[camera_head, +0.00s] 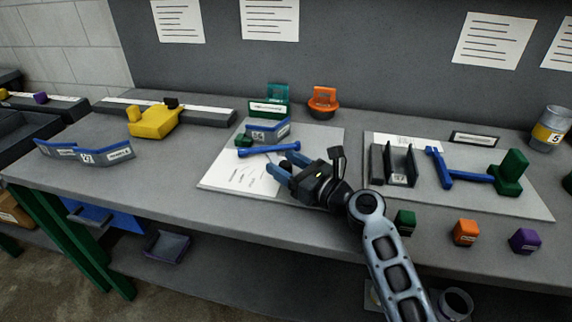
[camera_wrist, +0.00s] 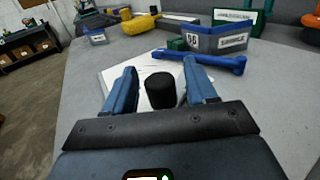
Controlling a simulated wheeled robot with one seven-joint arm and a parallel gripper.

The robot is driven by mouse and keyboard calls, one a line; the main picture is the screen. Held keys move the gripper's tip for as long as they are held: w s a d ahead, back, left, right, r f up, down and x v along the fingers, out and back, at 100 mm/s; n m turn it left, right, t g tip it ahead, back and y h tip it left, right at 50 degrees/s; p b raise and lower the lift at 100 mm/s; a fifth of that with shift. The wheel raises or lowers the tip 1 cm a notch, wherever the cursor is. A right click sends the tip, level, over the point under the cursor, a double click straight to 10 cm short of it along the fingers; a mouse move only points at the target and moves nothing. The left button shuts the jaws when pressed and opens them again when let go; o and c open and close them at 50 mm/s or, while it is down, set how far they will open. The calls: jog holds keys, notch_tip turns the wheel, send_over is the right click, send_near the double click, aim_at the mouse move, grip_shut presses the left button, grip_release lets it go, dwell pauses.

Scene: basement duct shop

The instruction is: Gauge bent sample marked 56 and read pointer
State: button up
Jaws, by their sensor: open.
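A bent blue sample (camera_head: 267,132) stands on the white sheet; its label looks like 56 but is small. It also shows in the wrist view (camera_wrist: 215,40). In front of it lies a blue bar with a rounded end (camera_head: 268,149), also in the wrist view (camera_wrist: 200,58). My gripper (camera_head: 284,165) is open over the sheet's right part, nearer the front edge than the bar. In the wrist view a black cylinder (camera_wrist: 160,92) stands between the open fingers (camera_wrist: 160,90); I cannot tell whether they touch it. No pointer reading is legible.
A green cube (camera_head: 244,140) sits beside the sample. Another bent blue sample (camera_head: 84,152) and a yellow slider (camera_head: 153,122) are left. Right, a board (camera_head: 520,205) holds grey channels (camera_head: 400,166), a blue bar and a green block (camera_head: 511,172). Coloured cubes (camera_head: 466,232) line the front edge.

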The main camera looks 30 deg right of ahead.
jog(key=v, duration=0.7)
jog(key=shift+s+d, duration=0.15)
jog(key=shift+s, duration=0.15)
jog(key=shift+c, duration=0.4)
